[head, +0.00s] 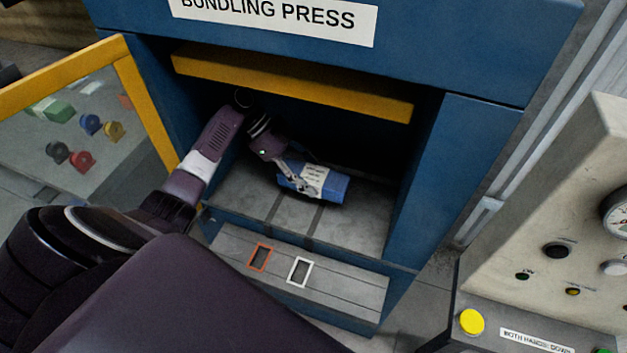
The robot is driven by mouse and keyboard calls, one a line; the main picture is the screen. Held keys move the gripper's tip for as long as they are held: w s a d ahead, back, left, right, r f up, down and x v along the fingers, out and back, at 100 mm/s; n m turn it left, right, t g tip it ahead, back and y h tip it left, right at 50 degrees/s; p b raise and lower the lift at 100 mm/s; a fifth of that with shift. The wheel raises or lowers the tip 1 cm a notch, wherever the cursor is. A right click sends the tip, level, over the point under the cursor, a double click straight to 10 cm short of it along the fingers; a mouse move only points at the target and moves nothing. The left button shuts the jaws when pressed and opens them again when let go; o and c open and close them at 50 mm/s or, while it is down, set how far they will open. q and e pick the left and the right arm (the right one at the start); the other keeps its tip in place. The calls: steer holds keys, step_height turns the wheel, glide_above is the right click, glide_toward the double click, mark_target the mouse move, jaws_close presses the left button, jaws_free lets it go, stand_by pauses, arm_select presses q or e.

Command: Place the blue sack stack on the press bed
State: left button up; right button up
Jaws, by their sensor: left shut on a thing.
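The blue sack stack (335,187), with a white printed label, is inside the opening of the blue bundling press, over the grey press bed (352,220). My left gripper (300,187) reaches in from the left and is shut on the stack's left part. I cannot tell whether the stack's underside touches the bed. The gripper hides part of the stack's left end. My right gripper is not in view.
A yellow bar (290,85) spans the top of the opening. A control panel (550,250) with buttons and a gauge is at right. The bed's front is clear.

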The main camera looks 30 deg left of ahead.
arm_select(q)
steer(key=f, duration=0.2)
steer(key=shift+s+f, duration=0.25)
steer(key=shift+f, duration=0.15)
step_height(320, 180, down, 4)
steer(key=shift+w+r+p, duration=0.1)
steer(key=shift+w+p, duration=0.05)
steer(key=shift+p, duration=0.25)
steer(key=shift+f, duration=0.2)
steer(key=o, duration=1.1)
steer(key=shift+f, duration=0.1)
steer(key=o, duration=0.4)
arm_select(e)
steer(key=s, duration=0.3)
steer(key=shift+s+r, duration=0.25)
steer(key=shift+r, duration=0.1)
